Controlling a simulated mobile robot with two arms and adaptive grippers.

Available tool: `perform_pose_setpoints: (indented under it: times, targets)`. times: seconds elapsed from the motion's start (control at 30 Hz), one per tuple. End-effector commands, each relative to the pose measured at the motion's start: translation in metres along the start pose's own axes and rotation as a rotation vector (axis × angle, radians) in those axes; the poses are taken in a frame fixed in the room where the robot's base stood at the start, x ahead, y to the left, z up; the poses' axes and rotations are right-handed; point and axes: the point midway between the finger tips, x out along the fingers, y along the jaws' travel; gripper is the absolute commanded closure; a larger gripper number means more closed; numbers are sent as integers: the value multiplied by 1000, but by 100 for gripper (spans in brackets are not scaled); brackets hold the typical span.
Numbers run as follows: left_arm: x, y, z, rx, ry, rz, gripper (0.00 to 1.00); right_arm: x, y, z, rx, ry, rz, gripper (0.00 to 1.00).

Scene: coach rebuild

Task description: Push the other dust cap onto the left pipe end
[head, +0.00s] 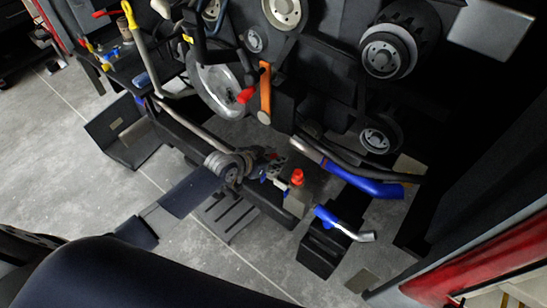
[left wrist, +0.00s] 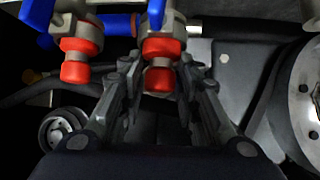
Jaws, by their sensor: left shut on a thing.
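My left gripper (head: 272,165) is at the low pipework in the middle of the head view, its arm coming in from the left. In the left wrist view its fingers (left wrist: 160,68) are shut on a red dust cap (left wrist: 158,78). This cap lines up with a grey pipe end with a blue lever (left wrist: 160,22) and appears to meet it; how far it is seated I cannot tell. Another red cap (left wrist: 75,65) sits on the neighbouring grey pipe end (left wrist: 75,25), left in that view. A red cap (head: 297,177) also shows right of the gripper in the head view.
A blue hose (head: 365,183) and a blue fitting with a metal pipe (head: 345,228) lie to the right. An orange lever (head: 265,92) and pulleys (head: 388,55) stand above the gripper. Grey floor (head: 110,205) is open at left.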

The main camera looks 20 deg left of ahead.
Motion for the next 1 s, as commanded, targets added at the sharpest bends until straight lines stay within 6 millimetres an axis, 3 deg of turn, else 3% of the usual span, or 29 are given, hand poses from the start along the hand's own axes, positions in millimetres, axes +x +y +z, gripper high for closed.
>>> perform_pose_setpoints:
  times: [0.17, 0.2, 0.3, 0.57, 0.7, 1.0]
  targets:
    - [4, 0, 7, 0, -5, 0, 96, 4, 0, 0, -1, 0, 1, 28]
    - [4, 0, 7, 0, -6, 0, 65, 3, 1, 0, -1, 0, 1, 28]
    - [4, 0, 8, 0, -8, 1, 46, 3, 1, 1, -1, 0, 1, 28]
    - [4, 1, 11, 0, -14, 1, 46, 3, 3, 1, -2, -1, 4, 28]
    - [4, 1, 12, 0, -17, 2, 29, 3, 3, 1, -2, -1, 4, 28]
    - [3, 0, 7, 0, -8, 1, 29, 3, 3, 1, -2, -1, 4, 28]
